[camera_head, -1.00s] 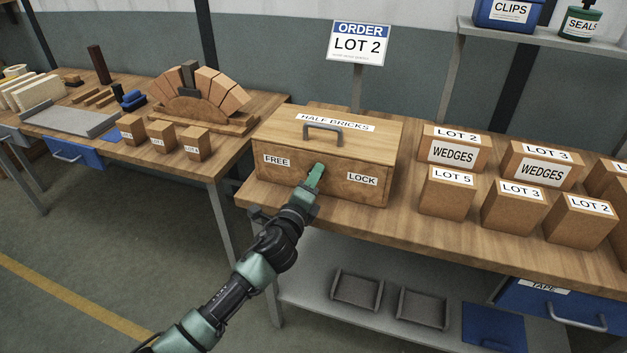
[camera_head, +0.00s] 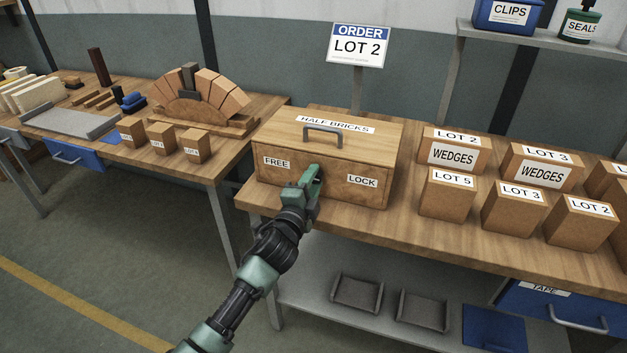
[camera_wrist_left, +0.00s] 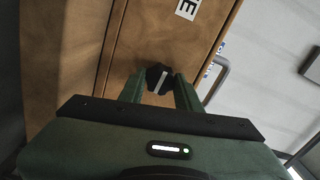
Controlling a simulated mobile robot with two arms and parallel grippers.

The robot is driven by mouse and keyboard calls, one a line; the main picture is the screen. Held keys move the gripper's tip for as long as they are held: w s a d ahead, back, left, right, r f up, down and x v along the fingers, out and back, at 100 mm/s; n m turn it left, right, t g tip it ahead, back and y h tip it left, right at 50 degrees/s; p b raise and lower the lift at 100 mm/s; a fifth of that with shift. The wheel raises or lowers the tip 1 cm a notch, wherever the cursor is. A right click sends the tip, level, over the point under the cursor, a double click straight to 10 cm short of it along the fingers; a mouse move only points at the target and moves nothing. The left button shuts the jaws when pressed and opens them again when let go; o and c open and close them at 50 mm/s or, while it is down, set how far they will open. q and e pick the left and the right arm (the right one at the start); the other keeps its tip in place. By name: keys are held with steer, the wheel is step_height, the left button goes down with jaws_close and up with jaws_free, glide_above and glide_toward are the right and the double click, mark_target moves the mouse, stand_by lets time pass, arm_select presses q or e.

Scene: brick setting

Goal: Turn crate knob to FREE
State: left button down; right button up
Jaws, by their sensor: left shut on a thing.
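The wooden crate (camera_head: 275,178) with the HALF BRICKS lid stands on the bench. Its front has a FREE label (camera_head: 277,163) at left and a LOCK label (camera_head: 362,181) at right. My left gripper (camera_head: 314,172) is at the front between the labels and hides the knob in the head view. In the left wrist view the dark knob (camera_wrist_left: 152,75), with a white pointer line, sits between the fingertips, and the gripper is shut on it. The line runs roughly along the FREE–LOCK direction; I cannot tell which end points. My right gripper is not in view.
A grey handle (camera_head: 323,129) is on the crate lid. Labelled wedge boxes (camera_head: 453,153) and small lot boxes (camera_head: 447,196) stand on the bench to the right. A brick arch (camera_head: 196,100) is on the left table. Trays (camera_head: 357,290) lie on the lower shelf.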

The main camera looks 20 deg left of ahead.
arm_select(q)
steer(key=shift+f, duration=0.1)
steer(key=c, duration=1)
jaws_free()
steer(key=shift+s, duration=0.15)
steer(key=s, duration=0.7)
steer(key=shift+s+a+b, duration=0.2)
steer(key=shift+s+b, duration=0.1)
